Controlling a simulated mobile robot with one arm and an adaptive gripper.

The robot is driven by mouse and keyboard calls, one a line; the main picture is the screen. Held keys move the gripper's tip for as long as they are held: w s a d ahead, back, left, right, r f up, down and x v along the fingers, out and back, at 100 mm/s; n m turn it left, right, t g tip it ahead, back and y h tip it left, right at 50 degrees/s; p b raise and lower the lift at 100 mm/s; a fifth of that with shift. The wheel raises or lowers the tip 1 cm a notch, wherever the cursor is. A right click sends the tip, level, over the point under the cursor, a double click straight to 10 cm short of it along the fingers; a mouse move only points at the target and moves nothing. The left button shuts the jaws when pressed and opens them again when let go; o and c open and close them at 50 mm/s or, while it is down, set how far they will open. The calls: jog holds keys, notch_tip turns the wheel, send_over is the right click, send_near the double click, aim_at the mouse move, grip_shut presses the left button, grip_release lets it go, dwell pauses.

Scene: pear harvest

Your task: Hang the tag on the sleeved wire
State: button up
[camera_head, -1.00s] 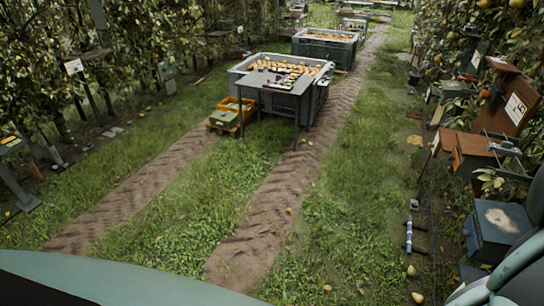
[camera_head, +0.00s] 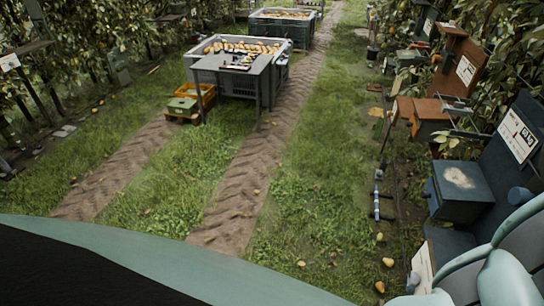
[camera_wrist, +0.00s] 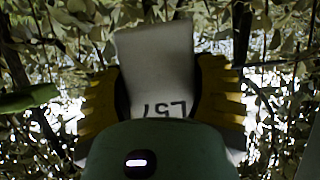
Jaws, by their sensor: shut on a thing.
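My gripper (camera_wrist: 162,90) shows in the wrist view with its yellow fingers on both sides of a pale tag (camera_wrist: 158,60). It is shut on the tag. The tag stands up between the fingers, tilted slightly, with dark marking like "L57" upside down. My green gripper body covers the tag's lower part. Behind it are leaves and thin dark horizontal lines, one a wire-like line (camera_wrist: 276,64) at right. A long green shape (camera_wrist: 28,99) lies at the left edge; I cannot tell whether it is a sleeve or a leaf. In the head view I cannot make out the sleeved wire.
In the head view, a grey crate (camera_head: 200,72) of pears stands beyond a grey table (camera_head: 222,82). An orange crate (camera_head: 207,95) sits beside it. At right are a dark box (camera_head: 460,208), a brown stand (camera_head: 428,110) and a sign (camera_head: 518,135). The grass lane is open; some pears lie on it.

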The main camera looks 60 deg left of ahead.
jog(key=shift+w+d+f+b, duration=0.1)
jog(key=shift+w+d+b, duration=0.75)
jog(key=shift+d+b, duration=0.25)
jog(key=r+b+x, duration=0.1)
jog(key=x, duration=0.9)
jog(key=shift+w+d, duration=0.25)
jog(key=o, duration=1.4)
jog(key=shift+c, duration=0.2)
